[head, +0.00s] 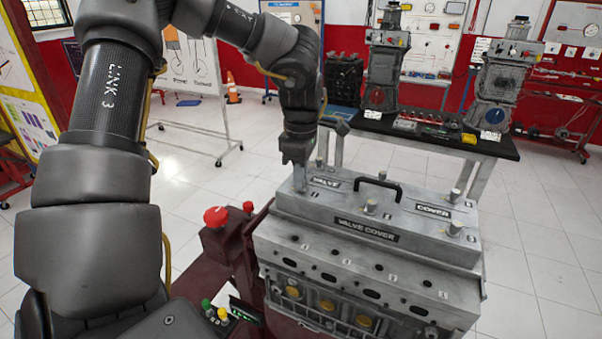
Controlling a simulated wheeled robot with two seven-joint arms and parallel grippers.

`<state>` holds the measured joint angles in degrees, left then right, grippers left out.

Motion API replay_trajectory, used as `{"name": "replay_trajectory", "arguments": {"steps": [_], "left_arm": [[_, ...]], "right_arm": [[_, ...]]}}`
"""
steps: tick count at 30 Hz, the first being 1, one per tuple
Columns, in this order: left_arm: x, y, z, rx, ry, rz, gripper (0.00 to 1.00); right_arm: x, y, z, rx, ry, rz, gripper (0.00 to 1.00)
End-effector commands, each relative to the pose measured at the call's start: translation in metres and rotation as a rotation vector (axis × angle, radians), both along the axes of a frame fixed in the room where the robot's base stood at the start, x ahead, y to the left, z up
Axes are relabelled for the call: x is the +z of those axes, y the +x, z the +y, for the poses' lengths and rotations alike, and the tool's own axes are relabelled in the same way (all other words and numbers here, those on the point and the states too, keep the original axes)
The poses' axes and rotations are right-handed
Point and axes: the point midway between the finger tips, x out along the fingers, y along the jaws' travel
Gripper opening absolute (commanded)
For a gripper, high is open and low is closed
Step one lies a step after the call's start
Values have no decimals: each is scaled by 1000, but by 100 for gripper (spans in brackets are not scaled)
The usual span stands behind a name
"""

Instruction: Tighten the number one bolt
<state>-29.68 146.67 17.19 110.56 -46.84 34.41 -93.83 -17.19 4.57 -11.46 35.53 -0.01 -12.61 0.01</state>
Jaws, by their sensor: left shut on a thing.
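The grey engine block (370,285) carries a silver valve cover (420,238) with a black handle (377,184) on top. Upright bolts stand on the cover: one near the middle front (371,206), one at the back right (455,195), one at the front right (456,228). My left gripper (299,163) points down at the cover's left end and is shut on the bolt there (300,180). The fingers hide most of that bolt, and its number is too small to read. My right gripper is not in view.
A red emergency button (215,216) stands left of the engine on its dark red stand. A black-topped table (440,142) behind holds two engine trainers (383,75) and (500,85). A whiteboard (190,60) and an orange cone (232,90) stand at the back left.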

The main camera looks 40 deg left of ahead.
Motion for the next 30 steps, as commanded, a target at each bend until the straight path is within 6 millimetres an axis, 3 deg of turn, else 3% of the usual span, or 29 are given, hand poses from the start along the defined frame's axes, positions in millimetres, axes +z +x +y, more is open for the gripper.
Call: {"name": "replay_trajectory", "arguments": {"steps": [12,28,29,30], "left_arm": [[1,1,1,-166,1,-3,0],[1,1,0,-185,1,-3,0],[1,1,0,-185,1,-3,21],[1,1,0,-185,1,-3,26]], "right_arm": [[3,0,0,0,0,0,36],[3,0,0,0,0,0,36],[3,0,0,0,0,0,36],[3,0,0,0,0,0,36]]}}
